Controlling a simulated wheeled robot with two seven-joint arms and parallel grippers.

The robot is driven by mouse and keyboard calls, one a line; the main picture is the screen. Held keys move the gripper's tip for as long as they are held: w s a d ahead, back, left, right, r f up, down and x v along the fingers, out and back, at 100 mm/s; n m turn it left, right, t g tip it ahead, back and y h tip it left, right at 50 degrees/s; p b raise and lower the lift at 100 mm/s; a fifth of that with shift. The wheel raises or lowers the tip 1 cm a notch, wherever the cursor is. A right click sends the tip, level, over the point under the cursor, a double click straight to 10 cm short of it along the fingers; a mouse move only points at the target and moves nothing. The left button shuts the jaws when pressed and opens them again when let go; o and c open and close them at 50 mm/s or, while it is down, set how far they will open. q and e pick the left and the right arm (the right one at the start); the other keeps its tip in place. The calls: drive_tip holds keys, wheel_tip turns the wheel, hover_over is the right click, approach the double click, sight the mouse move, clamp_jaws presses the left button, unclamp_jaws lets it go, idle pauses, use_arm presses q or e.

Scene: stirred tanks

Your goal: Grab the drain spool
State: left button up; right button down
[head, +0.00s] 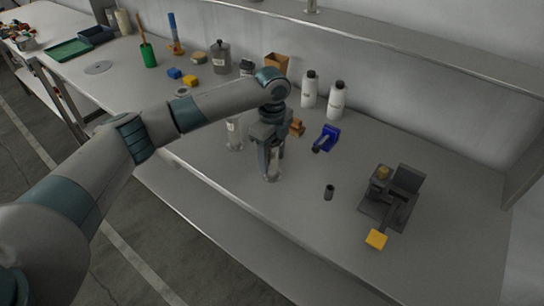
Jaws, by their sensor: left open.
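A small dark upright cylinder (328,191) stands alone on the grey bench; it may be the drain spool, but I cannot tell for certain. My left gripper (271,165) is open and points down, to the left of this cylinder and apart from it. My right gripper is not in view.
A dark fixture (377,211) with a yellow block (376,239) sits at the right. A blue piece with a dark end (328,138) lies behind the small cylinder. Two white bottles (336,101) stand by the wall.

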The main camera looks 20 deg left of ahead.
use_arm(q)
drive_tip(key=shift+f, duration=1.15)
drive_tip(key=c, duration=0.8)
drive_tip(key=shift+o, duration=0.2)
drive_tip(key=shift+r, duration=0.1)
